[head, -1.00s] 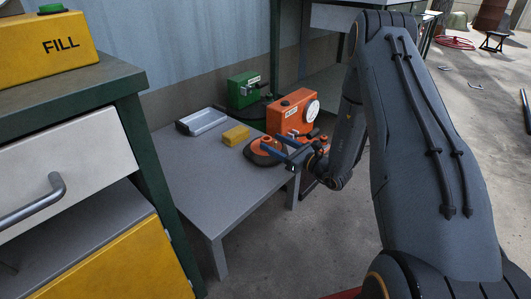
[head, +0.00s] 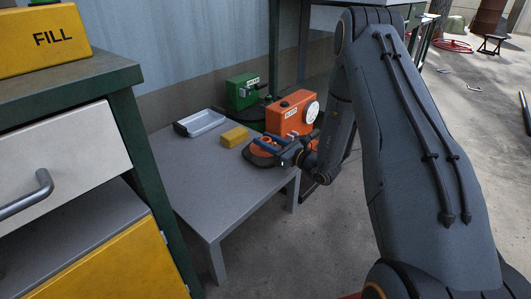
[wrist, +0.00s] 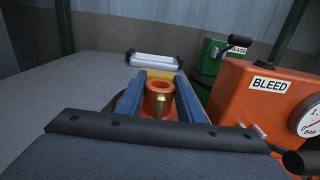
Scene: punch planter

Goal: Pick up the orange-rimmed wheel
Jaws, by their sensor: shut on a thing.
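The orange-rimmed wheel (head: 257,161) is a dark disc with an orange hub, low at the right edge of the grey table. In the wrist view, its raised orange hub (wrist: 158,88) stands between my blue fingers, with a small brass piece in front of it. My gripper (head: 265,144) is shut on this hub, with one finger on each side; its fingers also show in the wrist view (wrist: 158,80). The fingers and wrist hide part of the wheel. I cannot tell whether its underside touches the table.
An orange BLEED box (head: 289,118) with a gauge stands close behind the wheel. A yellow block (head: 234,137) and a silver tray (head: 200,123) lie farther back on the table (head: 205,190). A green box (head: 243,91) is behind. The table's front left is clear.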

